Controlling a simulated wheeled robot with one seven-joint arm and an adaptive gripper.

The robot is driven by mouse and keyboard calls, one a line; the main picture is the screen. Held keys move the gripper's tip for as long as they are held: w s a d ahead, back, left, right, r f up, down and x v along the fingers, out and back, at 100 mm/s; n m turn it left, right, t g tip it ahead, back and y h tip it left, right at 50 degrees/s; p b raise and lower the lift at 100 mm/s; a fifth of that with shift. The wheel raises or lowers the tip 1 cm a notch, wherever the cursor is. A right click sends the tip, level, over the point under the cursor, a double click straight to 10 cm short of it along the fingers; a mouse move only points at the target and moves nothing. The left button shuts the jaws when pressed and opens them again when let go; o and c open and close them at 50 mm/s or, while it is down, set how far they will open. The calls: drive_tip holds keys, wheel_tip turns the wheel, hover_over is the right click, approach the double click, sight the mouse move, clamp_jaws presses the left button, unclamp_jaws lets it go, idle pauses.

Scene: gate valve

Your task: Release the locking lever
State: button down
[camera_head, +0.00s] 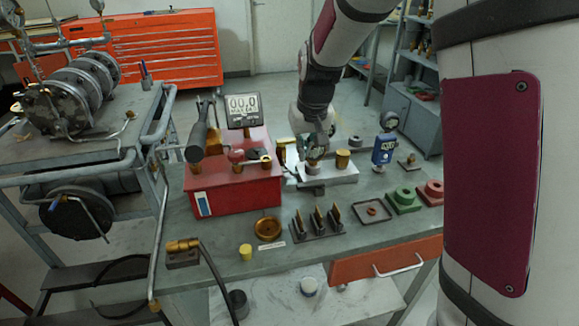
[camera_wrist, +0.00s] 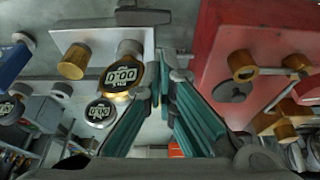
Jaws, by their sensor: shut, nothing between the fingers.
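The red box (camera_head: 235,188) on the bench carries a dark upright lever (camera_head: 198,138) at its left and a short brass lever (camera_head: 252,162) on its top. I cannot tell which is the locking lever. In the wrist view the red box (camera_wrist: 230,50) is at the right, with a brass-ended bar (camera_wrist: 272,71) on it. My gripper (camera_head: 314,155) is over the pale block (camera_head: 340,174), right of the red box and apart from both levers. Its teal fingers (camera_wrist: 168,75) are shut and empty, beside a round brass-rimmed gauge (camera_wrist: 121,76).
A blue gauge (camera_head: 384,148) stands to the right. A brass dish (camera_head: 268,229), a rack of upright pieces (camera_head: 318,222) and a yellow cylinder (camera_head: 246,252) are in front. Some bare benchtop (camera_head: 355,240) shows near the front edge.

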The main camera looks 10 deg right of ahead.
sight(310, 185)
idle(0.3)
drive_tip(key=b+x, duration=0.2)
drive_tip(key=x, duration=0.8)
